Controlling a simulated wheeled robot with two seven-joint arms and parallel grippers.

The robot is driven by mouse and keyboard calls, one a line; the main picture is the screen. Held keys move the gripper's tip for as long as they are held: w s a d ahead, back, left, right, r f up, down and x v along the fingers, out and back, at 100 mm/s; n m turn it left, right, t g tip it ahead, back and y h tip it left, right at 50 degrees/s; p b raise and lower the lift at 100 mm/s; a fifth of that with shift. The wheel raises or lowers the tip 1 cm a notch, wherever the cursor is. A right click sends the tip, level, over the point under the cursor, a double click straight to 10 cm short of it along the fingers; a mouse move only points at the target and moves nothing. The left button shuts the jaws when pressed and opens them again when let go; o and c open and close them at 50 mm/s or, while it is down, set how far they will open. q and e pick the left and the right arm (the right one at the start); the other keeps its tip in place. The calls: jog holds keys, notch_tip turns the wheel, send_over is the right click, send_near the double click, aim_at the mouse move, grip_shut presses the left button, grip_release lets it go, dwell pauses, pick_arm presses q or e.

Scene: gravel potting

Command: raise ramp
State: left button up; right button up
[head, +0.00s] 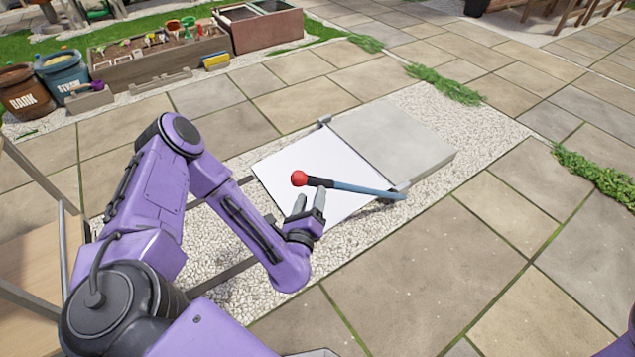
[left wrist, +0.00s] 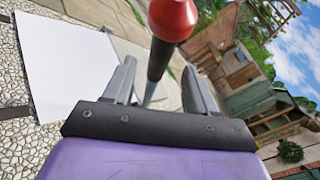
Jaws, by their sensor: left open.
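The ramp is a flat white panel (head: 302,152), lying low on the gravel against a grey slab; it also shows at the left of the left wrist view (left wrist: 65,60). A lever with a red knob (head: 299,178) and a blue-grey shaft (head: 365,189) reaches across the panel from a hinge at its right edge. My left gripper (head: 312,193) is open at the lever near the knob. In the left wrist view the red knob (left wrist: 173,18) is close and the shaft appears between the two open fingers (left wrist: 160,85). Contact cannot be told. My right gripper is not in view.
The grey slab (head: 395,138) adjoins the ramp's far right side. White gravel (head: 480,137) surrounds both, with open paving beyond. A wooden tool planter (head: 150,62) and buckets labelled bark (head: 25,92) and straw (head: 62,75) stand at the back left. A wooden frame (head: 30,250) is at the left.

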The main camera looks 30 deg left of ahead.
pick_arm(q)
jog(key=x, duration=0.8)
jog(key=shift+b, duration=0.4)
